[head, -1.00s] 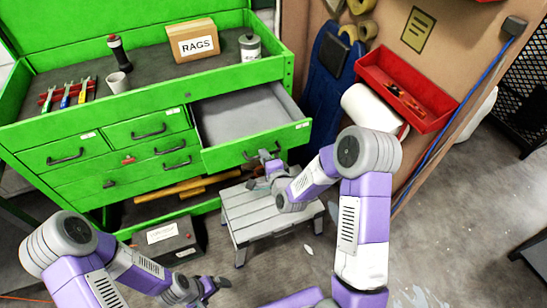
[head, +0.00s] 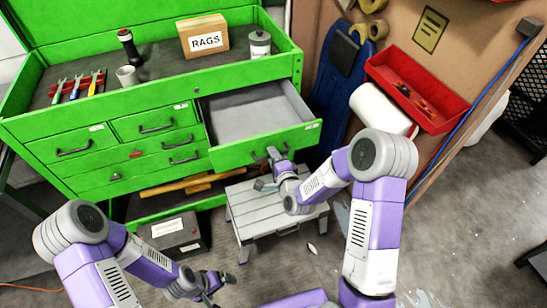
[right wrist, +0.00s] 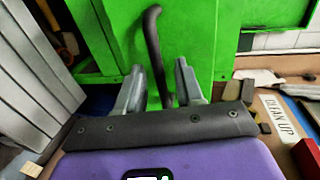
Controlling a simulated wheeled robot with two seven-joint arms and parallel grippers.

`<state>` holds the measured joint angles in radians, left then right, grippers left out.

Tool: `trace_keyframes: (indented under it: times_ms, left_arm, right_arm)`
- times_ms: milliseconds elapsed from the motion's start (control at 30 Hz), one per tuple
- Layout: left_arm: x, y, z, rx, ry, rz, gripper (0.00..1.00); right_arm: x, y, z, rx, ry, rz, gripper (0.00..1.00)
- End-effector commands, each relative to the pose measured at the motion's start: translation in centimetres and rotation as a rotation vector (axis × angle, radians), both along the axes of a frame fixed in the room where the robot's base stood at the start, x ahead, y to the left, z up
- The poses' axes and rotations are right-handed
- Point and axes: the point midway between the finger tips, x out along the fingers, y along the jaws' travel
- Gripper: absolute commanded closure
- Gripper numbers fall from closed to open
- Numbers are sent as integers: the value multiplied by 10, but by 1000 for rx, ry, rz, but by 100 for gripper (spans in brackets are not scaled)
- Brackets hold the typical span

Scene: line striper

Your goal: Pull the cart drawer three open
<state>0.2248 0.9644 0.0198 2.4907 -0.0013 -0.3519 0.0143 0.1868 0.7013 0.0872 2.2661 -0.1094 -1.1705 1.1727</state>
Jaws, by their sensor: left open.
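The green tool cart (head: 80,183) stands at the left. Its top-right drawer (head: 262,148) is pulled well out, showing an empty grey inside. My right gripper (head: 272,166) is at the front of this drawer, at its dark handle. Whether both fingers touch the bar is hard to see. My left gripper (head: 212,284) is open and empty, low over the floor in front of the cart. The other drawers are closed.
A grey step stool (head: 250,215) stands under the open drawer, close to my right gripper. A dark box (head: 177,232) sits on the floor by the cart. A rags box (head: 203,37), a cup, cans and tools are on the cart top. A red bin (head: 410,90) hangs at the right.

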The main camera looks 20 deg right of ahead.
Motion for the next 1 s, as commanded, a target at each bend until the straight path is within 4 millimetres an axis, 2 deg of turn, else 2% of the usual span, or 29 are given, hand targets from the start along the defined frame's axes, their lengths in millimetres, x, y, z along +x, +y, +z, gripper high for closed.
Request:
trace_keyframes:
  times_ms: [167,400,600,1000]
  left_arm:
    - [0,0,1,0,0,0,6]
    - [0,0,4,0,0,0,6]
    - [0,0,4,0,0,0,6]
    - [0,0,4,0,0,0,6]
  right_arm:
    - [-12,-1,2,0,2,0,63]
    - [-49,-4,11,0,2,0,63]
    - [-70,-5,15,-1,0,-1,63]
    - [-74,-5,16,0,0,0,63]
